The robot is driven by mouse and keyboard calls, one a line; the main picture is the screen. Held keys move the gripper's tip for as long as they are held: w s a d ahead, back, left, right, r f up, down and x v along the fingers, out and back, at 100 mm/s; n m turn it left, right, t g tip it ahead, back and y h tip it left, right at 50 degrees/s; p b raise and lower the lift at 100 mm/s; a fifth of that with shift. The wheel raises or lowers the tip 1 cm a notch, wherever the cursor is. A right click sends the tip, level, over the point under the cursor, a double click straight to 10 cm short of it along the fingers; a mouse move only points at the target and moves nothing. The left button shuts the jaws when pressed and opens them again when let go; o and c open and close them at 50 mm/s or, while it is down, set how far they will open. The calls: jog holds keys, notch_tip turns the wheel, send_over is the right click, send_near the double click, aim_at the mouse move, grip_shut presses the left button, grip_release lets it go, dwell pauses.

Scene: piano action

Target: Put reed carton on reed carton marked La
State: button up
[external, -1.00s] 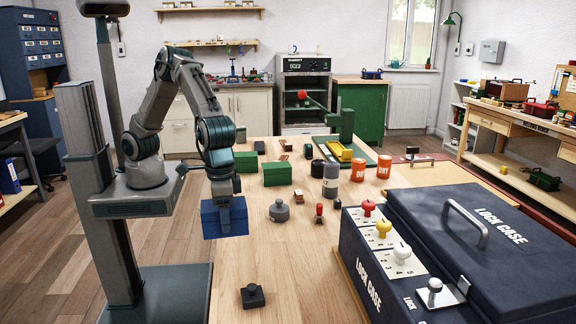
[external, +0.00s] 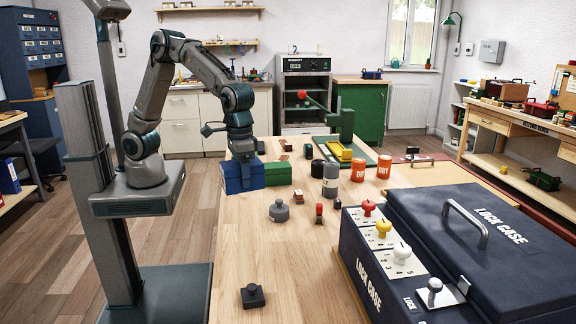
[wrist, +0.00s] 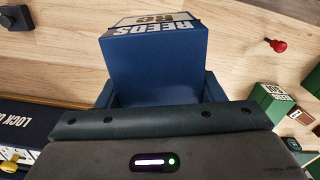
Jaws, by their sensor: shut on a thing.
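A blue reed carton (external: 243,179) hangs in my gripper (external: 244,160), above the left side of the bench. In the wrist view the carton (wrist: 155,65) fills the space in front of my gripper (wrist: 158,98), with "REEDS" lettering on its pale-labelled end. A green carton (external: 278,174) stands on the bench just right of the held one. In the wrist view a green carton with a "REEDS" label (wrist: 270,104) is at the right, with another (wrist: 314,80) at the edge. I cannot read La on any carton.
A grey lidded pot (external: 279,211), a red-topped piece (external: 319,213) and a black knob block (external: 252,296) stand on the bench. Grey and orange cans (external: 358,170) are further right. A large dark lock case (external: 470,240) fills the right.

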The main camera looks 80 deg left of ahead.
jog(key=s+a+r+n+p, duration=0.1)
jog(key=a+r+n, duration=0.15)
jog(key=a, duration=1.45)
jog(key=s+a+r+n+p, duration=0.15)
jog(key=a+n, duration=0.25)
jog(key=a, duration=1.3)
jog(key=shift+m, duration=0.25)
jog(key=w+a+f, duration=0.1)
jog(key=a+f, duration=0.1)
jog(key=a, duration=0.1)
jog(key=w+a+f+p, duration=0.1)
jog(key=a+f, duration=0.1)
jog(key=a, duration=0.2)
jog(key=w+a+f, duration=0.1)
jog(key=a+f, duration=0.1)
jog(key=a, duration=0.2)
jog(key=shift+w+a, duration=0.15)
jog(key=shift+w, duration=0.05)
jog(key=shift+f+p, duration=0.4)
jog(key=shift+f, duration=1.75)
jog(key=shift+f, duration=0.2)
jog(key=o, duration=1.2)
